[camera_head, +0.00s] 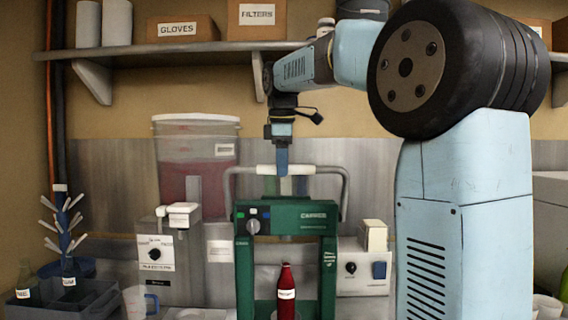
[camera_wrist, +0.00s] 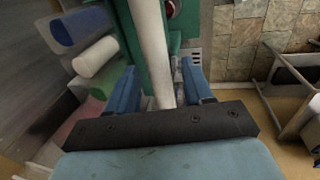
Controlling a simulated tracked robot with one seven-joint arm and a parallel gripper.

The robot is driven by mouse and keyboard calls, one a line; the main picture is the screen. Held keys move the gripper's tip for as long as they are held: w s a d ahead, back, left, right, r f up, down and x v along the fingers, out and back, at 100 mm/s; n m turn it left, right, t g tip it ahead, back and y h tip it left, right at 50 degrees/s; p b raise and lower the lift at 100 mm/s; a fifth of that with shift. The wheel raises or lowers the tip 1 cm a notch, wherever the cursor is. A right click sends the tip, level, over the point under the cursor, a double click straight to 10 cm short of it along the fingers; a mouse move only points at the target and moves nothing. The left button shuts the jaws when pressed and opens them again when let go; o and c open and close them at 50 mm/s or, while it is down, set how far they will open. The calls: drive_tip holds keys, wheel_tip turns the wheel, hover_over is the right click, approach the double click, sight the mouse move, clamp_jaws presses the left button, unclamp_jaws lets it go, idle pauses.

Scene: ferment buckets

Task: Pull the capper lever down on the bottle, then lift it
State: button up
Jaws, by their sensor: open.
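The green capper (camera_head: 330,262) stands on the bench in the head view, its grey lever (camera_head: 344,190) raised above its top. The lever's white grip bar (camera_head: 318,169) runs across level; it also shows in the wrist view (camera_wrist: 148,40). A dark red bottle (camera_head: 286,276) with a white label stands upright inside the capper frame. My gripper (camera_head: 282,163) points down at the grip bar's middle. In the wrist view its blue fingers (camera_wrist: 162,84) are open, one on each side of the bar, with visible gaps. The bottle's top is hard to make out.
A grey machine (camera_head: 153,275) stands left of the capper, and a smaller grey box (camera_head: 363,272) stands right. A bucket of red liquid (camera_head: 196,160) is behind. A bottle tree (camera_head: 65,240) stands at far left. A shelf (camera_head: 180,48) with boxes runs above.

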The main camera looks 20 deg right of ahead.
clamp_jaws()
idle(0.3)
